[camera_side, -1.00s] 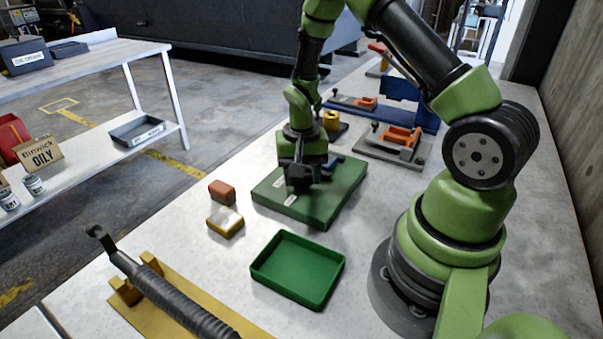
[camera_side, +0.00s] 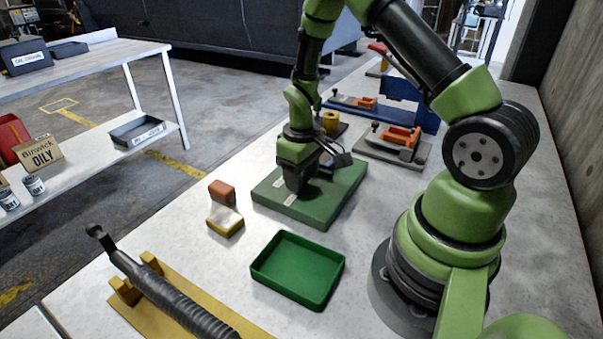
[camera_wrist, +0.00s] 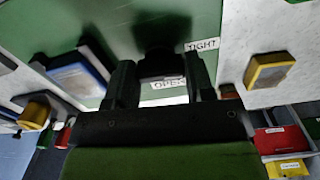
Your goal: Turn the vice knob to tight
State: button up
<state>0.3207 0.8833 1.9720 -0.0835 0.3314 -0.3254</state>
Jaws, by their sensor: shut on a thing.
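The vice's green base plate (camera_side: 338,203) lies flat on the bench; its green surface also fills the top of the wrist view (camera_wrist: 60,25). In the wrist view a black knob (camera_wrist: 160,66) sits between my two dark fingers. The labels TIGHT (camera_wrist: 202,45) and OPEN (camera_wrist: 168,83) are on the plate beside it. My gripper (camera_side: 294,188) points down over the plate's left half, and in the wrist view it (camera_wrist: 160,85) is shut on the knob. Dark vice jaws with a blue-edged pale piece (camera_wrist: 75,75) stand to the left. In the side view my gripper hides the knob.
A red-brown block (camera_side: 221,191) and a yellow block (camera_side: 225,222) lie left of the plate. An empty green tray (camera_side: 298,268) is in front. A ridged bar on a yellow stand (camera_side: 165,292) is at front left. Orange-topped fixtures (camera_side: 398,140) stand behind.

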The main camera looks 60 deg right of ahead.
jog(key=shift+n, duration=0.6)
jog(key=o, duration=0.9)
jog(key=shift+r, duration=0.1)
notch_tip(320, 180, up, 10)
jog(key=shift+f, duration=0.1)
jog(key=s+a+r+m+t, duration=0.1)
jog(key=s+a+r+t, duration=0.15)
jog(key=r, duration=0.35)
jog(key=s+a+r+m+t, duration=0.1)
jog(key=s+a+r, duration=0.1)
jog(key=a+r, duration=0.3)
jog(key=s+a+r+t, duration=0.1)
jog(key=s+r, duration=0.1)
jog(key=s, duration=0.1)
jog(key=s+a+r+m+t+y, duration=0.1)
jog(key=s+a+r, duration=0.1)
jog(key=s, duration=0.1)
jog(key=s+a+r+m+t+y, duration=0.1)
jog(key=s+r, duration=0.1)
jog(key=s, duration=0.1)
jog(key=shift+s+a+t, duration=0.1)
jog(key=shift+a+t, duration=0.2)
jog(key=shift+t, duration=0.05)
